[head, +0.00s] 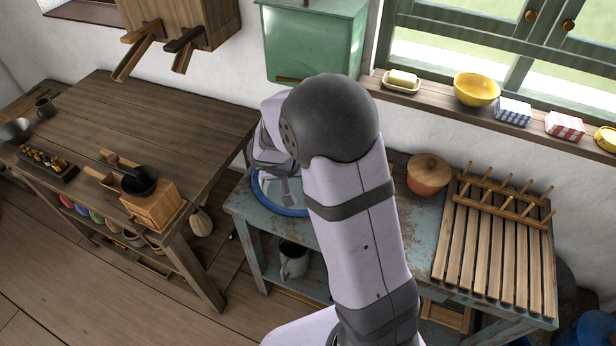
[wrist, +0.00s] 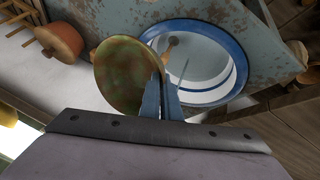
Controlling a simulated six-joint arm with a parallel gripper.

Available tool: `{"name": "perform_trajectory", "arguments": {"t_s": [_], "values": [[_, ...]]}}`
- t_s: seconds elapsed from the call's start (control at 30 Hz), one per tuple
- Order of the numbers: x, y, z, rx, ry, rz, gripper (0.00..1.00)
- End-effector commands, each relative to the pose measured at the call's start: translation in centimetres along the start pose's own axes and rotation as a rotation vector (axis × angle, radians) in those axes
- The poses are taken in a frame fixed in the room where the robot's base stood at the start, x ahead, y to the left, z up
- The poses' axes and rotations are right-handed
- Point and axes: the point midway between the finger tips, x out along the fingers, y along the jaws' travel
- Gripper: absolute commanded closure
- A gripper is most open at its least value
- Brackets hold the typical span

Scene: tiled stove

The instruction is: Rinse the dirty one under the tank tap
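A round plate (wrist: 122,75) with green-brown smears shows in the wrist view, tilted on edge. My gripper (wrist: 164,88) has its two blue-grey fingers on either side of the plate's rim and appears shut on it. A white basin with a blue rim (wrist: 238,80) lies beyond the fingers, with a wooden-handled tool partly visible in it. In the head view the basin (head: 262,200) stands on the worn blue table, partly behind my arm. The green tank (head: 312,45) hangs on the wall above. Its tap is not visible, and my arm hides the plate in the head view.
A wooden drying rack (head: 490,240) with pegs stands empty at the right of the blue table. A lidded orange pot (head: 428,175) stands between basin and rack. A wooden workbench (head: 130,120) is at left. The windowsill holds a yellow bowl (head: 476,90) and several small items.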

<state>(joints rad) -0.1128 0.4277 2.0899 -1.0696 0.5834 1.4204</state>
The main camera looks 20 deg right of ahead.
Motion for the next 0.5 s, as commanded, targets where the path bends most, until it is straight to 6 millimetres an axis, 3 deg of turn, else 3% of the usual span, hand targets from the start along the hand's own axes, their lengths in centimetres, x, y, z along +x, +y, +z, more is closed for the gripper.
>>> {"name": "perform_trajectory", "arguments": {"t_s": [0.5], "values": [[2.4, -1.5, -3.7, 0.0, 0.0, 0.0, 1.0]]}}
